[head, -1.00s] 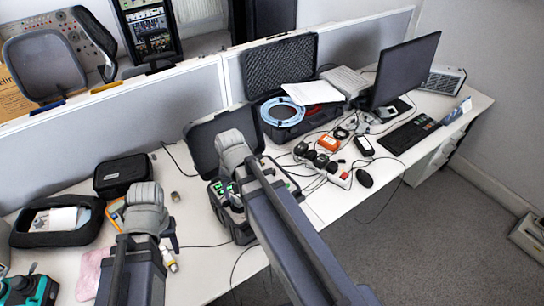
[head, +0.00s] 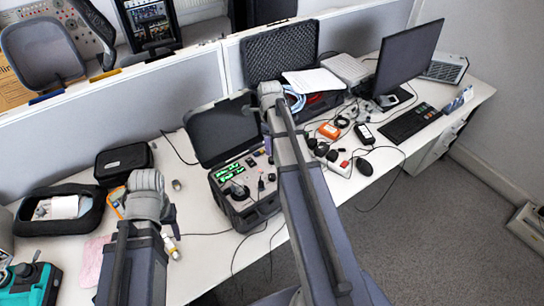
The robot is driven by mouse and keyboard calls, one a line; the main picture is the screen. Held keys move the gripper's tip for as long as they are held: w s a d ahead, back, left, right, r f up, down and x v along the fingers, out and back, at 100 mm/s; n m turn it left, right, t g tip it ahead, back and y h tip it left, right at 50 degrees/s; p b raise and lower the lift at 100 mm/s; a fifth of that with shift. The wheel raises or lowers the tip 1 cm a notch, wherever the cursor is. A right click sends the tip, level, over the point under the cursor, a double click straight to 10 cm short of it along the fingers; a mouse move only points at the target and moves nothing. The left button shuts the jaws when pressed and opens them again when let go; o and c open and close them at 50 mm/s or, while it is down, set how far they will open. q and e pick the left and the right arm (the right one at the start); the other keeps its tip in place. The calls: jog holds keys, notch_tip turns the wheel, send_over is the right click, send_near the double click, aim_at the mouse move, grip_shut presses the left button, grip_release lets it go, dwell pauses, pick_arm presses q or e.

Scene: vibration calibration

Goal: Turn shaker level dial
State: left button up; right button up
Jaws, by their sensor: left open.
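The shaker (head: 256,214) is a black case on the desk with its lid (head: 215,128) raised. Its panel has green-lit displays (head: 229,171) and a dark round dial-like knob (head: 238,191); I cannot read any label. My left gripper (head: 171,216) is left of the shaker, apart from it, largely hidden by its own wrist, and open.
A second open case (head: 276,66) holds papers (head: 315,81) and blue cable. A black pouch (head: 124,161) and an open pouch (head: 90,222) stand left.

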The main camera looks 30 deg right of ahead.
aim_at(272, 159)
jog(key=shift+f, duration=0.1)
notch_tip(272, 159, down, 8)
jog(key=b, duration=0.8)
jog(key=shift+w+d, duration=0.1)
jog(key=shift+w, duration=0.05)
jog(key=shift+r, duration=0.2)
grip_shut()
